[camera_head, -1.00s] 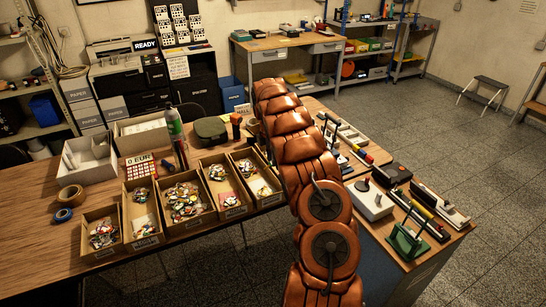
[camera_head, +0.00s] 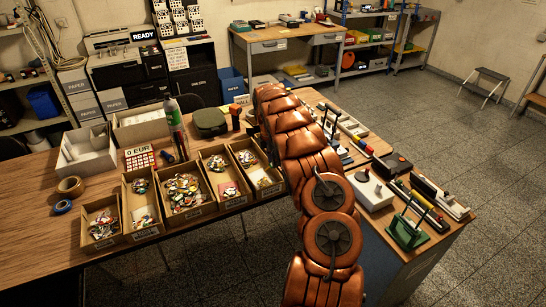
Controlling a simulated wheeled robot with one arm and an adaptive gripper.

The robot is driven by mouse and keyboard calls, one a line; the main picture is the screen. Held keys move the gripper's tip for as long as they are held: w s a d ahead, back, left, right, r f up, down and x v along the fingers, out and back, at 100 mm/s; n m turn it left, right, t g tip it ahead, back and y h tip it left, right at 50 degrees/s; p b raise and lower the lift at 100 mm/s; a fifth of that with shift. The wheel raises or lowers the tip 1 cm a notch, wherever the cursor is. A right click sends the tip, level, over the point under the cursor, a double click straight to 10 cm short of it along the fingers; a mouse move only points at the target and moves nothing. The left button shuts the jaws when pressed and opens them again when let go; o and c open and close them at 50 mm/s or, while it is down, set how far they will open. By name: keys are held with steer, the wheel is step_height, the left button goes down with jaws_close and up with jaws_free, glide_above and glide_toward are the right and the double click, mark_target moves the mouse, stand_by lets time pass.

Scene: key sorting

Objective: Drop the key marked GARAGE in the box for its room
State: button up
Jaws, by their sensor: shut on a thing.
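Several open cardboard boxes stand in a row along the near edge of the wooden table: a far-left box (camera_head: 100,243), a second box (camera_head: 147,236), a wide middle box (camera_head: 188,213), a fourth box (camera_head: 230,203) and a right box (camera_head: 267,191). Each holds small colored pieces that look like tagged keys. Their front labels are too small to read. My copper-colored arm reaches out over the table to the right of the right box. My gripper is hidden beyond the arm. I cannot make out the GARAGE key.
A green bottle (camera_head: 174,118), an olive case (camera_head: 210,123) and white trays (camera_head: 88,150) stand behind the boxes. Tape rolls (camera_head: 70,186) lie at left. Key-cutting tools, including a green stand (camera_head: 408,232), crowd the table's right part. Bare tabletop shows at far left.

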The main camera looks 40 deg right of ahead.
steer(key=shift+f, duration=0.1)
steer(key=o, duration=0.9)
steer(key=r, duration=0.8)
steer(key=a+r, duration=0.1)
steer(key=r, duration=0.3)
steer(key=shift+w, duration=0.2)
